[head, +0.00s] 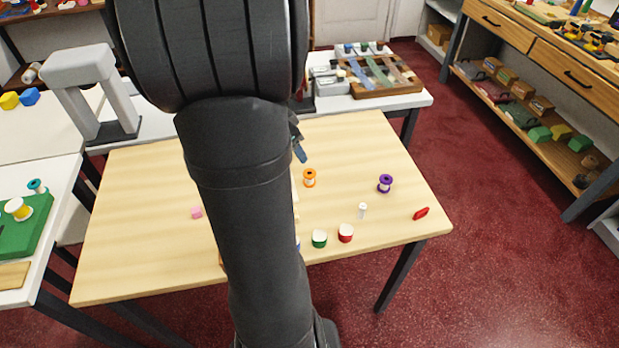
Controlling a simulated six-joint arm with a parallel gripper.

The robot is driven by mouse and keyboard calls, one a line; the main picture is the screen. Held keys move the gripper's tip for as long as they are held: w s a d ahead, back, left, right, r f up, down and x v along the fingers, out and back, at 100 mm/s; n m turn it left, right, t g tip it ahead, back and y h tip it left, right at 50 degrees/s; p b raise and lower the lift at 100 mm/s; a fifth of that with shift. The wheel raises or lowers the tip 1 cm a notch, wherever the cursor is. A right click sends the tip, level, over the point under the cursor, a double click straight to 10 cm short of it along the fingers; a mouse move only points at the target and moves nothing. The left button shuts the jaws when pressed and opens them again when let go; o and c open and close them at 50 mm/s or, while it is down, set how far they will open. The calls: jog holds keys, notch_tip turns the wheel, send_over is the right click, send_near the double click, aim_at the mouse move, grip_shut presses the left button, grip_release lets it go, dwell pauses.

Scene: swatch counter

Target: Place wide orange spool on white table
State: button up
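An orange spool (309,178) with a pale middle stands upright on the wooden table, just right of my arm. My arm crosses the middle of the view and hides part of the table. Part of my gripper (299,148) shows past the arm's right side, above and behind the orange spool in the picture. Its fingers are mostly hidden, so I cannot tell whether it is open or shut. A white table (66,180) stands at the left, another white surface (60,125) lies behind it, and a white table (420,100) stands at the back right.
A grey arch (85,85) stands back left. A green board (25,225) occupies the left table.

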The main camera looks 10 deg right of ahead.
send_near(309, 173)
jog(key=x, duration=0.3)
jog(key=s+x, duration=0.1)
jog(key=x, duration=0.1)
jog(key=shift+f, duration=0.25)
jog(key=shift+w+x, duration=0.25)
jog(key=shift+x, duration=1.1)
jog(key=shift+w+x, duration=0.2)
jog(key=shift+x, duration=1.2)
jog(key=shift+r, duration=0.1)
jog(key=c, duration=1.1)
